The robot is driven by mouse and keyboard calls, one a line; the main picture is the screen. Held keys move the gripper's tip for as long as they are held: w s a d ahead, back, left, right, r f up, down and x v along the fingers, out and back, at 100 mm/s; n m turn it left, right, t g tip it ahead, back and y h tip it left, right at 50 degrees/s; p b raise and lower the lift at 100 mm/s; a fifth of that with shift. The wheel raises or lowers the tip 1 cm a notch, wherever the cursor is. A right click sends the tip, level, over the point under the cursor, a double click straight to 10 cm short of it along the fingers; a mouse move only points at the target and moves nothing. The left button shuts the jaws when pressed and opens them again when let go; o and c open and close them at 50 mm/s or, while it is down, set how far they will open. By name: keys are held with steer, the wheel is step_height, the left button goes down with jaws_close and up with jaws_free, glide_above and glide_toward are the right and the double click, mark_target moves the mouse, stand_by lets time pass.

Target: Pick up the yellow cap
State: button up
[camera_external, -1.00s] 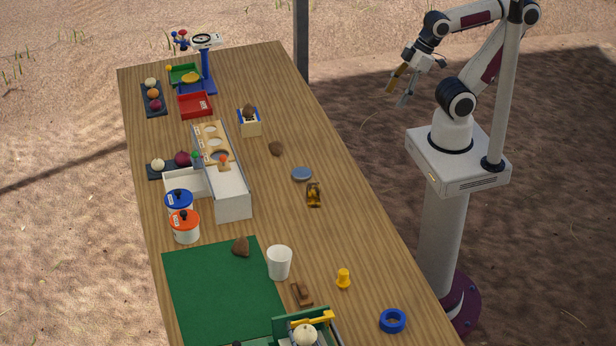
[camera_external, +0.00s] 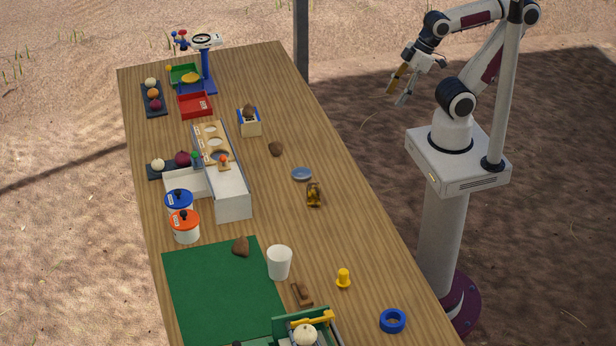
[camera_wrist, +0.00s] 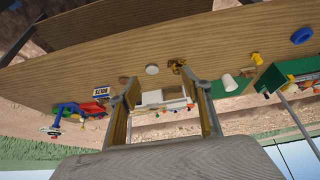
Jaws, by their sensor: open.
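The yellow cap (camera_external: 344,278) stands upright on the wooden table near its right edge, right of the white cup in the external view. It also shows in the wrist view (camera_wrist: 257,59) at the upper right, outside the space between the fingers. My gripper (camera_external: 396,88) is raised in the air beyond the table's right edge, far from the cap. Its two fingers are spread wide in the wrist view (camera_wrist: 163,122), with nothing held between them.
The white cup (camera_external: 279,263), a brown wooden block (camera_external: 302,294) and a blue ring (camera_external: 392,321) lie around the cap. A green mat (camera_external: 215,290) and a white box (camera_external: 234,200) take the left side. The table's right middle is mostly clear.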

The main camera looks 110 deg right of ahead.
steer(key=shift+w, duration=0.1)
stand_by(0.3)
